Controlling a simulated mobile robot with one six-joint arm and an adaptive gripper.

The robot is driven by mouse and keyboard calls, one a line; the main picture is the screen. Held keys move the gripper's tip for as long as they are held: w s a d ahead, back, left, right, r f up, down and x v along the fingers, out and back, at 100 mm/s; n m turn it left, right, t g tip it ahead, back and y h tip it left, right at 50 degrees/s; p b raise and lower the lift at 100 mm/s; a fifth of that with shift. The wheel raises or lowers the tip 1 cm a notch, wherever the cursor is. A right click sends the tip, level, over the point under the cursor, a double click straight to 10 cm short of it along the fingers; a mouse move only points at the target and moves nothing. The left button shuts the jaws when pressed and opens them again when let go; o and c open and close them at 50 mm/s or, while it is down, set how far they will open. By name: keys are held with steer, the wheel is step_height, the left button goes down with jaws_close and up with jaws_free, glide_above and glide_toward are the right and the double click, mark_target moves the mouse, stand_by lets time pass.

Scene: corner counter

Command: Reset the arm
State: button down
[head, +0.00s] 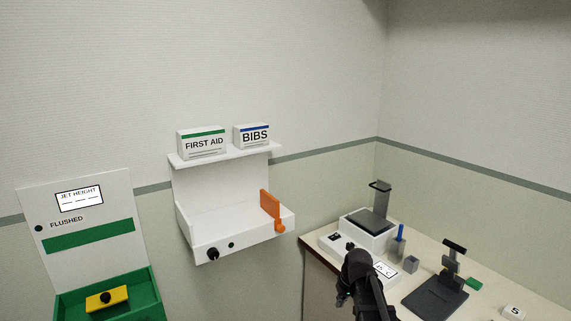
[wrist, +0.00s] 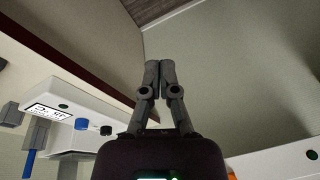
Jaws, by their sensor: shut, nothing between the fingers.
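My gripper (wrist: 159,66) shows in the wrist view with its two dark fingers together and nothing between them. The fingertips are over open space, with bare wall and floor behind them. In the head view my dark arm (head: 364,280) rises from the bottom edge in front of the counter's left end and hides part of the counter edge. I cannot make out the separate fingers there.
A white device (head: 365,233) with a display stands on the corner counter (head: 405,296), close to my arm. A dark stand (head: 436,295) is to the right. A white wall shelf (head: 225,225) with an orange lever (head: 270,208) and a green box (head: 75,307) are left.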

steer(key=s+m+g+h, duration=0.1)
steer(key=s+m, duration=0.1)
steer(key=s, duration=1.3)
steer(key=shift+s+f+g+h, duration=0.2)
steer(key=shift+g+h, duration=0.1)
steer(key=shift+h, duration=0.1)
steer(key=c, duration=0.6)
jaws_free()
steer(key=shift+w, duration=0.1)
steer(key=shift+s, duration=0.2)
